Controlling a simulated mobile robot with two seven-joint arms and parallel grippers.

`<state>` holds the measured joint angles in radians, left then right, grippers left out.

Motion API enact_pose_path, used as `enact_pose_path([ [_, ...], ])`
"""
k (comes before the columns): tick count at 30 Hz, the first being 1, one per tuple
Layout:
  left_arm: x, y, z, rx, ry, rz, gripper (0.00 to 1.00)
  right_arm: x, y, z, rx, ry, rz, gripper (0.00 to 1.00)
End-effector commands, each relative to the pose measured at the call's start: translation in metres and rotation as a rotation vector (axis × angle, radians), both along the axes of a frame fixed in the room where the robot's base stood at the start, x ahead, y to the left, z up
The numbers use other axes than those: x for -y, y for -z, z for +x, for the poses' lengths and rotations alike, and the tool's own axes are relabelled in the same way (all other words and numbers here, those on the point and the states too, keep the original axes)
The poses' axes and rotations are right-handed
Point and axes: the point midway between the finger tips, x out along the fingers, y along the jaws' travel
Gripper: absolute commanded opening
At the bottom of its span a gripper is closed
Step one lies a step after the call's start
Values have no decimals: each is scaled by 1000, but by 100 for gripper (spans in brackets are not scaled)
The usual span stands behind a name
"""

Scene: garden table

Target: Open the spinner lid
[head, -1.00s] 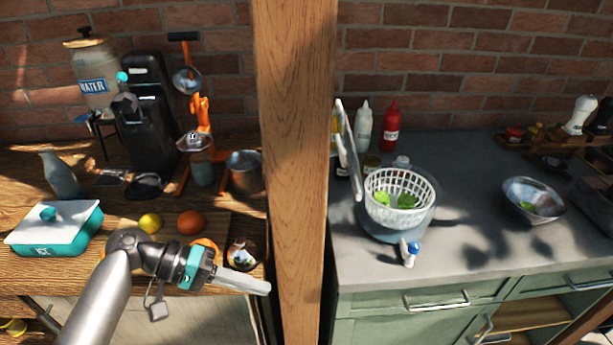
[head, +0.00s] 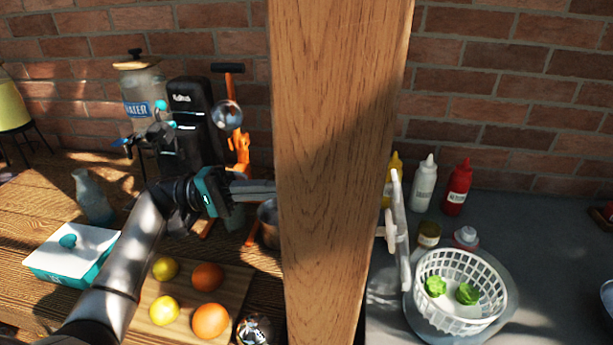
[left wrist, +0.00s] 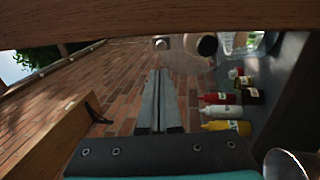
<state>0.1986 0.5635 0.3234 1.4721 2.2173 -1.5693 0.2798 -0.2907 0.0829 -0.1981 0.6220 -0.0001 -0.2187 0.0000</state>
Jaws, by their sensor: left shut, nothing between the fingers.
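The salad spinner's white basket (head: 460,290) sits in its clear bowl (head: 512,312) on the grey counter, with green leaves inside. The spinner lid (head: 397,235) stands upright, edge-on, at the bowl's left side, so the basket's top is uncovered. In the left wrist view a pale disc with a knob, likely the lid (left wrist: 182,58), shows beyond the fingertips. My left gripper (head: 272,187) is shut and empty, just left of the wooden post, apart from the lid. Its closed fingers (left wrist: 158,75) show in the left wrist view. My right gripper is not in view.
A thick wooden post (head: 335,170) stands between my left gripper and the spinner. Sauce bottles (head: 425,183) stand behind the spinner. A coffee machine (head: 195,130), metal pot (head: 268,222), teal-and-white box (head: 70,255) and fruit board (head: 240,285) fill the left table.

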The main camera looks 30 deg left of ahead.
Motion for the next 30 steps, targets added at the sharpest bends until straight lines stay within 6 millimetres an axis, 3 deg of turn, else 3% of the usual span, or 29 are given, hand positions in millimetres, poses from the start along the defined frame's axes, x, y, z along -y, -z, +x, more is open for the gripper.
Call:
enact_pose_path([
  [3, 23, -7, 6, 1, 3, -2, 0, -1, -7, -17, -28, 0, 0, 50],
  [6, 44, -11, 12, 1, 4, -2, 0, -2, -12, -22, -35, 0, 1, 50],
  [15, 98, -20, 29, 2, 1, -2, 0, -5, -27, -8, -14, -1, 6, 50],
  [21, 116, -22, 34, 0, 0, 0, 0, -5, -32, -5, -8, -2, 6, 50],
  [30, 119, -21, 35, 1, 0, 1, 0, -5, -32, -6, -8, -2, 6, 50],
])
